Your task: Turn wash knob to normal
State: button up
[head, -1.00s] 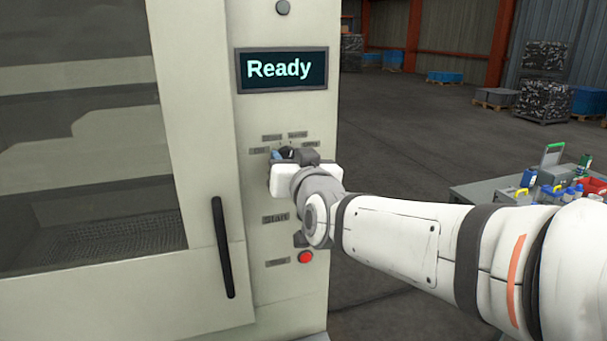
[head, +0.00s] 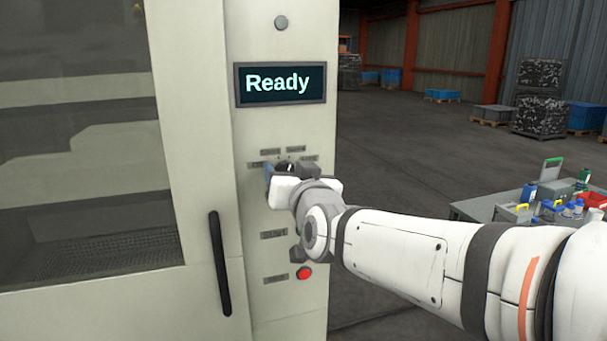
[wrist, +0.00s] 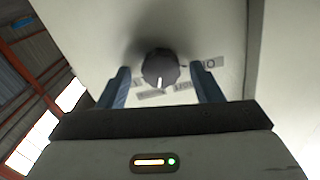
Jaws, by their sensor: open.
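The wash knob (wrist: 160,68) is a dark round dial with a white pointer line. In the wrist view its pointer is toward the bottom of the picture, toward my gripper's body. My gripper (wrist: 160,88) is open, with one blue finger on each side of the knob and gaps between them and it. In the head view the knob (head: 284,166) is partly hidden by my gripper (head: 286,172) at the machine's control panel (head: 262,208). Small labels lie around the knob, too small to read surely.
A display (head: 280,84) above reads "Ready". A red button (head: 304,273) sits below, and a black door handle (head: 220,263) stands to the left. A table with bottles and bins (head: 490,205) is at the right. Open floor lies behind.

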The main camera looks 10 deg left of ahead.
jog(key=b+v, duration=0.1)
jog(key=v, duration=0.6)
jog(key=shift+s+d, duration=0.2)
jog(key=shift+s, duration=0.15)
